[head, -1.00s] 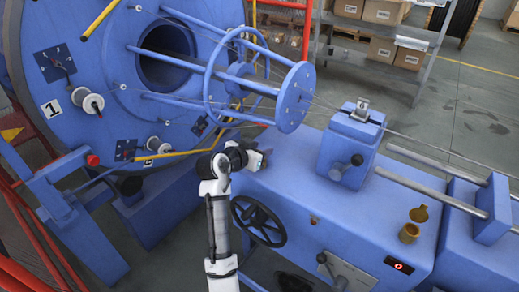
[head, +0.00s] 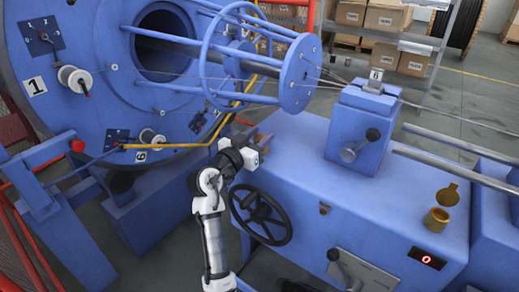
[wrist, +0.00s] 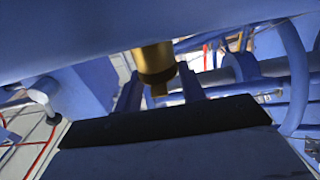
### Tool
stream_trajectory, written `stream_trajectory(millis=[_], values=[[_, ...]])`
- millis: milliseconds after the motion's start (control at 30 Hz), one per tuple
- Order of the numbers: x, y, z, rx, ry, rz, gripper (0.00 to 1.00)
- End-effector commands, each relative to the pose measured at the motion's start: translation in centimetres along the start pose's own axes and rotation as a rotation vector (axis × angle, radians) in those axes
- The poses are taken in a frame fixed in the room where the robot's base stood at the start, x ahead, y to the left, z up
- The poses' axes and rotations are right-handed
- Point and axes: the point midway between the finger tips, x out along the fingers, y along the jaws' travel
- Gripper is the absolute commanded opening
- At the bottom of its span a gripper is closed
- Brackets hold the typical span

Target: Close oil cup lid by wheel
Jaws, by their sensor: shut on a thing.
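The black handwheel (head: 262,215) is on the front of the blue cabinet. My gripper (head: 257,148) is above it, at the cabinet's left end. A small brownish piece (head: 266,143) shows just beyond the gripper and is mostly hidden. In the wrist view a brass oil cup part (wrist: 153,62) is between the two fingers of my gripper (wrist: 159,88), with a narrow tab towards me. My gripper is shut on it; I cannot tell the lid from the cup clearly. Another brass oil cup (head: 437,219), its lid (head: 447,195) standing open, is on the cabinet's right end.
A blue block with a lever (head: 357,130) stands on the cabinet right of my gripper. The rotating cage (head: 298,75) hangs above and behind it. Thin wires cross above the cabinet. The cabinet top between block and gripper is clear.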

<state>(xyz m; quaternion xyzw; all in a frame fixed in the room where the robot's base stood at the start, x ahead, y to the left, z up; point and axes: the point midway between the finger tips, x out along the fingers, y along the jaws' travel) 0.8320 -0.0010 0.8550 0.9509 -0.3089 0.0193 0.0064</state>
Motion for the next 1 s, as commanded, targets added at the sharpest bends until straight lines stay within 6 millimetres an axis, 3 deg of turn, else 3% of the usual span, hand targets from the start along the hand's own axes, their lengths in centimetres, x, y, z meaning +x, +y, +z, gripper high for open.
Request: stream_trajectory(millis=[33,867,900,1000], values=[[-0.05,0.06,0.79,0.002,0.020,0.001,0.17],[-0.18,0.00,0.38,0.000,0.109,0.000,0.17],[-0.18,0.00,0.38,0.000,0.109,0.000,0.45],[-0.18,0.00,0.39,0.000,0.109,0.000,0.58]])
